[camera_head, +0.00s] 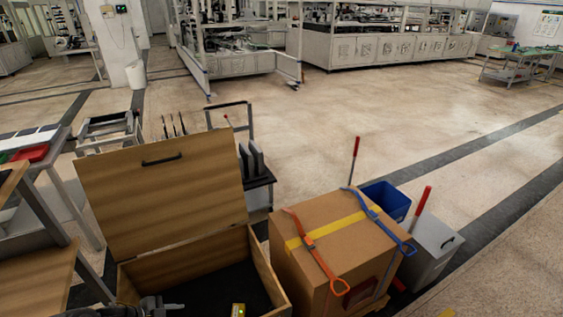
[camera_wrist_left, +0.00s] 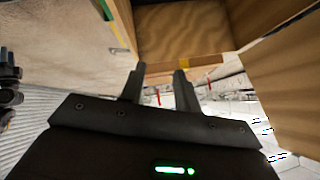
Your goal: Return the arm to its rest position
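In the left wrist view my left gripper (camera_wrist_left: 160,70) has its two dark fingers apart, with nothing between them. In the head view only a dark part of my arm shows at the bottom edge, low at the front of the open wooden box (camera_head: 190,255); the fingers cannot be made out there. My right gripper cannot be identified in either view.
The box's lid (camera_head: 160,195) stands raised. A strapped cardboard box (camera_head: 335,235) stands to its right, beside a blue bin (camera_head: 385,200) and a grey bin (camera_head: 432,250). A table (camera_head: 40,270) is at left. Open floor lies beyond.

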